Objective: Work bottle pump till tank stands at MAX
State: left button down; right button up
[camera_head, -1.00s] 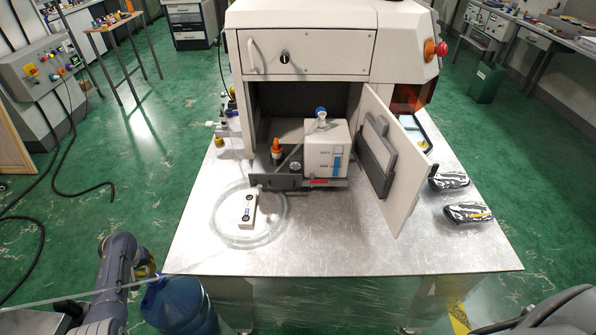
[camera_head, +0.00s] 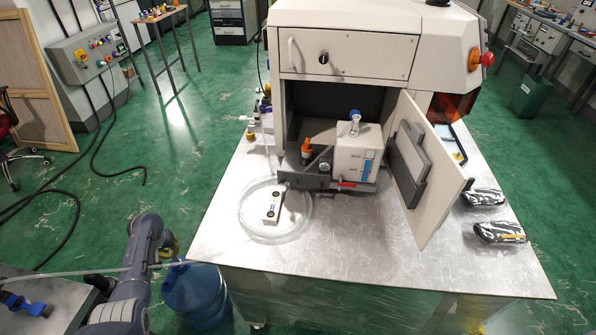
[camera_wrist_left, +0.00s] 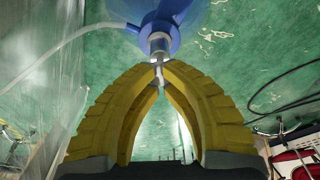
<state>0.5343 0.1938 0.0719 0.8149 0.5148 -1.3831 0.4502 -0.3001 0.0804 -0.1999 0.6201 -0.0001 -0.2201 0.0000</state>
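The blue water bottle (camera_head: 196,296) stands below the table's front left edge. My left gripper (camera_head: 170,247) is at its top; its yellow fingers also show in the left wrist view (camera_wrist_left: 160,68). A clear hose (camera_head: 100,270) runs by the bottle top. The white tank (camera_head: 352,158) sits in the machine's open bay, with a blue level strip (camera_head: 368,166) on its front; its marks are too small to read. My right gripper is out of view.
The machine door (camera_head: 436,172) stands open to the right. A coiled clear tube (camera_head: 300,226) and a small white box (camera_head: 272,206) lie on the metal table (camera_head: 400,262). Two dark patterned objects (camera_head: 500,232) lie at the right edge.

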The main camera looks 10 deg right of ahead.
pick_arm(q)
jog(key=shift+r, duration=2.7)
jog(key=shift+f, duration=0.1)
jog(key=shift+f, duration=3.55)
jog(key=shift+r, duration=3.65)
jog(key=shift+r, duration=0.1)
